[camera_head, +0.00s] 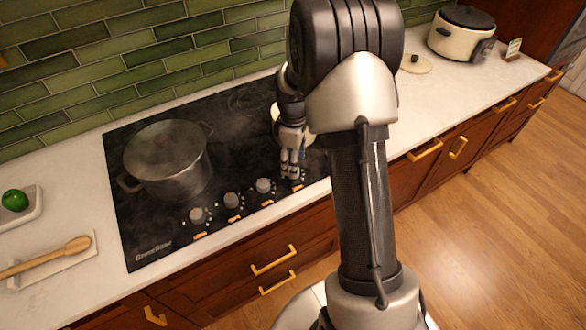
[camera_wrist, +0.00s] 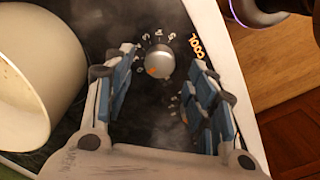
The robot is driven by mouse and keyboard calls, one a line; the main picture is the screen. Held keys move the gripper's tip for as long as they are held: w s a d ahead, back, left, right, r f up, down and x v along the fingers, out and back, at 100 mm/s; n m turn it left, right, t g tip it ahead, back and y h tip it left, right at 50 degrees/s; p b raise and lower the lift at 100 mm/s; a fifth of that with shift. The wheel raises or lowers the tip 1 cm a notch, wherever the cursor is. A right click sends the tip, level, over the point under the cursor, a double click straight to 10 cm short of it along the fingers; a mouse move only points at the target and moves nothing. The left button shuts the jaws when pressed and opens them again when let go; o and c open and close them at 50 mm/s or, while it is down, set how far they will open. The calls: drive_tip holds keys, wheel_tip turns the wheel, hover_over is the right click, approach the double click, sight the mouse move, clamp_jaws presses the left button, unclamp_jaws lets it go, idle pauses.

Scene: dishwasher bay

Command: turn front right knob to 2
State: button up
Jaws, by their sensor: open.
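The stove's knobs sit in a row along the front edge of the black cooktop (camera_head: 130,225). Three grey knobs show in the head view: the left one (camera_head: 197,215), the second (camera_head: 232,200) and the third (camera_head: 264,186). The rightmost place in the row is hidden by my gripper (camera_head: 290,170), which points down over it. In the wrist view, a silver round knob (camera_wrist: 158,60) with an orange spot lies between my open fingers. Printed marks surround it; I cannot read its setting. I cannot tell whether a finger touches it.
A steel lidded pot (camera_head: 165,165) stands on the cooktop's left. A cream pot (camera_wrist: 30,75) is close beside my gripper in the wrist view. A wooden spoon (camera_head: 45,258) and a green fruit (camera_head: 15,200) lie at left. A cooker (camera_head: 460,38) stands far right.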

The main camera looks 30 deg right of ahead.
drive_tip(key=shift+f, duration=1.5)
drive_tip(key=c, duration=1.1)
